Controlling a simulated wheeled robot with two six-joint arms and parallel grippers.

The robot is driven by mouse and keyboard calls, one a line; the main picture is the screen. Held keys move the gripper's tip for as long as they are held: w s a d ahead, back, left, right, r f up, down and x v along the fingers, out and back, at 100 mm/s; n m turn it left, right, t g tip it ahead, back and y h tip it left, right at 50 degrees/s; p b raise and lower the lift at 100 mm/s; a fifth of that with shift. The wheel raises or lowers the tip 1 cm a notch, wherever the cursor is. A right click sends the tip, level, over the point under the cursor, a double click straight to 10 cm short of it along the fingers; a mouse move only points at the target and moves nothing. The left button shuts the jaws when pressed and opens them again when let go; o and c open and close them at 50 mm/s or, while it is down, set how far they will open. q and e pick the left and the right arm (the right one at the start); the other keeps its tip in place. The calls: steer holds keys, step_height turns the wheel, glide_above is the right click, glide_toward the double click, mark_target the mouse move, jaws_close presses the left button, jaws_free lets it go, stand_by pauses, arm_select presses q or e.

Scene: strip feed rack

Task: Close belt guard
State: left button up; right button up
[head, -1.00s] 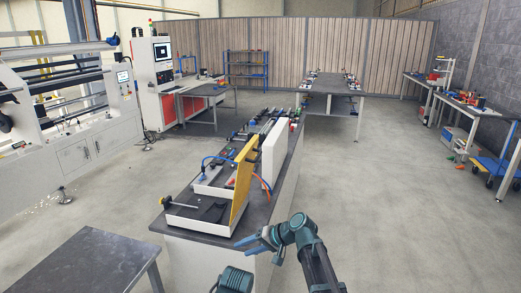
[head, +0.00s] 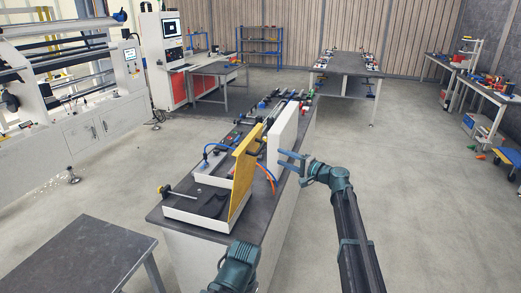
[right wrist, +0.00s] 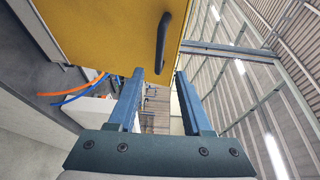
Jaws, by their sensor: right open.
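The belt guard appears to be the yellow panel (head: 243,165), standing upright on the bench in the head view. In the right wrist view the yellow panel (right wrist: 95,32) fills the upper left, with a dark bar handle (right wrist: 163,42) on its face. My right gripper (head: 281,160) is open and empty, right of the yellow panel and close to a white upright panel (head: 283,137). In the right wrist view its fingertips (right wrist: 158,74) point toward the handle, apart from it, with nothing between them. My left gripper is not in view.
A grey table (head: 85,262) stands at the lower left. The floor (head: 400,190) to the right is clear.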

mark_target(260, 147)
steer(key=x, duration=1.2)
steer(key=shift+s, duration=0.15)
steer(key=shift+c, duration=0.2)
jaws_close()
stand_by(0.8)
